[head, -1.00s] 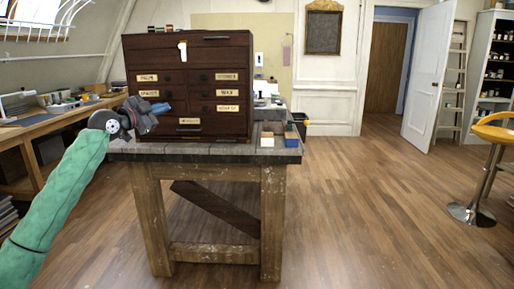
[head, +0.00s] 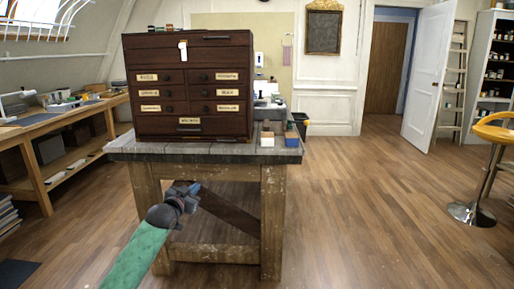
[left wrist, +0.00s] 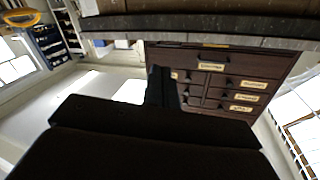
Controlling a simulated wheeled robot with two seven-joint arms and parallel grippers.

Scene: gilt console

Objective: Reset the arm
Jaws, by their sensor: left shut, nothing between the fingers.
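My left arm comes in from the bottom left of the head view. Its gripper (head: 190,192) is in front of the wooden table, below the tabletop level, shut and empty. In the left wrist view the shut fingers (left wrist: 160,88) show as a dark shape in the middle, with the cabinet and the table edge beyond, seen at a tilt. My right gripper is in neither view.
A dark wooden drawer cabinet (head: 188,88) with labelled drawers stands on the worn table (head: 262,156). Small blocks (head: 291,139) sit at the tabletop's right end. A workbench (head: 62,129) runs along the left wall. The floor (head: 380,190) to the right is open, up to a yellow stool (head: 492,134).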

